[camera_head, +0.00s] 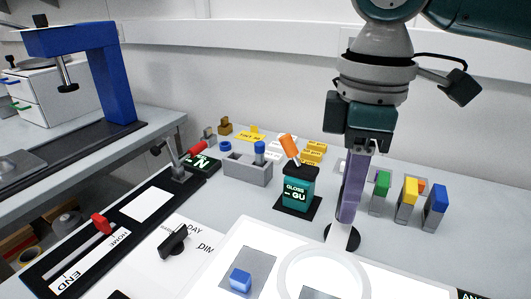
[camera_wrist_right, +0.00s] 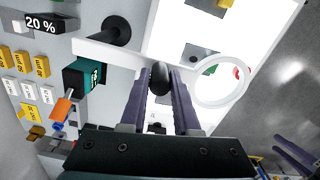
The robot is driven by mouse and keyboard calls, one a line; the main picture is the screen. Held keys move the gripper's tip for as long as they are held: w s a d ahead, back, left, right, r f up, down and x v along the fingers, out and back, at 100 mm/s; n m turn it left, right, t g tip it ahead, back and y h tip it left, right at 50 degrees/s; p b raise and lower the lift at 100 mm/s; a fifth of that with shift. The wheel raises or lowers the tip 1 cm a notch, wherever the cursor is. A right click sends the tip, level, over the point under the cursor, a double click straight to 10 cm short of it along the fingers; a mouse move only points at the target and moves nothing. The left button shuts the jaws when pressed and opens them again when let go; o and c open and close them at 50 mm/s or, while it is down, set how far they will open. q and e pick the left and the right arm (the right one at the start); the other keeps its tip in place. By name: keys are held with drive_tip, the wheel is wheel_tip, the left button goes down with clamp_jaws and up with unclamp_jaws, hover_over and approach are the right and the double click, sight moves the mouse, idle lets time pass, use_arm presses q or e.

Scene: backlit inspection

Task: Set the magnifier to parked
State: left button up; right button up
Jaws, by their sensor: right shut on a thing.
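The magnifier is a white ring (camera_head: 292,264) on a flat white arm over the lit panel (camera_head: 225,268). Its arm reaches toward a dark round base (camera_head: 327,232). In the right wrist view the ring (camera_wrist_right: 240,97) lies right of my fingers and its arm (camera_wrist_right: 98,46) runs left toward the dark round base (camera_wrist_right: 117,30). My right gripper (camera_head: 347,218) points down at the magnifier arm; in the right wrist view its purple fingers (camera_wrist_right: 160,82) are shut on a dark knob (camera_wrist_right: 160,73) on that arm. Purple fingers, apparently my left gripper (camera_wrist_right: 292,156), show at the lower right corner.
A blue cube (camera_head: 240,280) lies on a grey patch on the panel. A grey holder (camera_head: 247,170) and a lever (camera_head: 175,160) are farther left.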

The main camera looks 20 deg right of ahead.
clamp_jaws()
use_arm(q)
drive_tip(key=shift+r, duration=0.15)
idle(0.8)
